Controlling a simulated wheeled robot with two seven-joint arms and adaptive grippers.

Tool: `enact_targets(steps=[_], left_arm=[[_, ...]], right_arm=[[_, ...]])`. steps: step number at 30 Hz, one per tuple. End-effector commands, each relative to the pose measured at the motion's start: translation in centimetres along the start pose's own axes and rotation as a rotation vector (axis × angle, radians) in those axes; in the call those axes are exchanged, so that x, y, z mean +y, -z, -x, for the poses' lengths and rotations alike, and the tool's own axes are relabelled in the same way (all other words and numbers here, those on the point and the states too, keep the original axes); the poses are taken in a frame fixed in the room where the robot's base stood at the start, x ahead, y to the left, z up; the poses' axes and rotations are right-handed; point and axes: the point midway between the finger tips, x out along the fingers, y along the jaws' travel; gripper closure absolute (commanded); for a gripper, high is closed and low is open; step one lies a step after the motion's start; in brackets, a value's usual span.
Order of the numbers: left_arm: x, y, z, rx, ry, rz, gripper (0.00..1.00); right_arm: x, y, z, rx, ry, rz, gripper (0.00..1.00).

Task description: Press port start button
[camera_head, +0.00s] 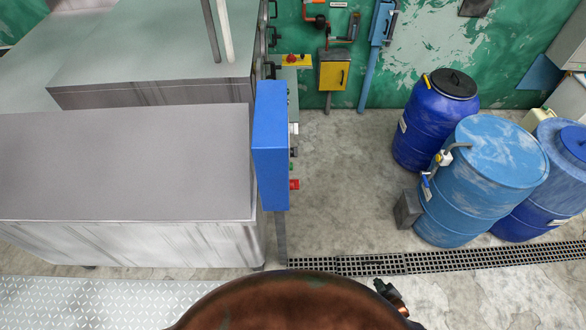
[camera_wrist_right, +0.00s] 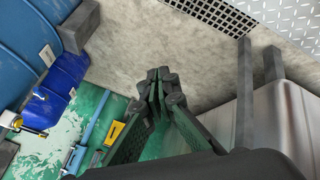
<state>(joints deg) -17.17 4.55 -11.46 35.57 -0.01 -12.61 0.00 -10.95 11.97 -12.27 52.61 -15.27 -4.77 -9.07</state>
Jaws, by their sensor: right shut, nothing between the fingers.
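A blue control box (camera_head: 270,145) stands on a grey post at the right end of the steel machines in the head view. Its right-facing side carries small controls seen nearly edge-on, with a red one (camera_head: 294,184) lowest, a small green one (camera_head: 290,167) above it, and black and white ones higher up. I cannot read which is the port start button. My right gripper (camera_head: 389,294) shows small and dark at the bottom, apart from the box. In the right wrist view its fingers (camera_wrist_right: 159,78) are together and empty above the floor. My left gripper is not in view.
Several blue drums (camera_head: 495,150) stand at the right. A floor grate (camera_head: 375,264) runs across the front. Steel machines (camera_head: 120,160) fill the left. A yellow box (camera_head: 334,72) hangs on the green back wall. The concrete between control box and drums is clear.

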Motion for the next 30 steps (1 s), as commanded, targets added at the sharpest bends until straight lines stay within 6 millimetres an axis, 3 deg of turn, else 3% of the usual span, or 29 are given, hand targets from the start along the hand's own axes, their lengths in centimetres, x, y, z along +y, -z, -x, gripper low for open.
enact_targets(steps=[1, 6, 14, 23, 30], left_arm=[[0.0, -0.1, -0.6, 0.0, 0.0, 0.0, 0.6], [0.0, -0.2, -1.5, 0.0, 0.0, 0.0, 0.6], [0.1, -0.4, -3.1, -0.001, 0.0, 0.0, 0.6], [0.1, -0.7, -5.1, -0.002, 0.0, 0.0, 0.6], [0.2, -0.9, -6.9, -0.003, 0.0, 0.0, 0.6]], right_arm=[[1.8, 1.9, -0.5, 0.038, -0.025, 0.045, 1.0], [6.7, 8.2, -0.8, 0.152, -0.104, 0.194, 1.0], [13.2, 18.5, 0.7, 0.324, -0.242, 0.438, 1.0], [18.6, 30.8, 5.6, 0.515, -0.434, 0.748, 1.0], [20.7, 40.1, 11.8, 0.658, -0.619, 1.021, 1.0]])
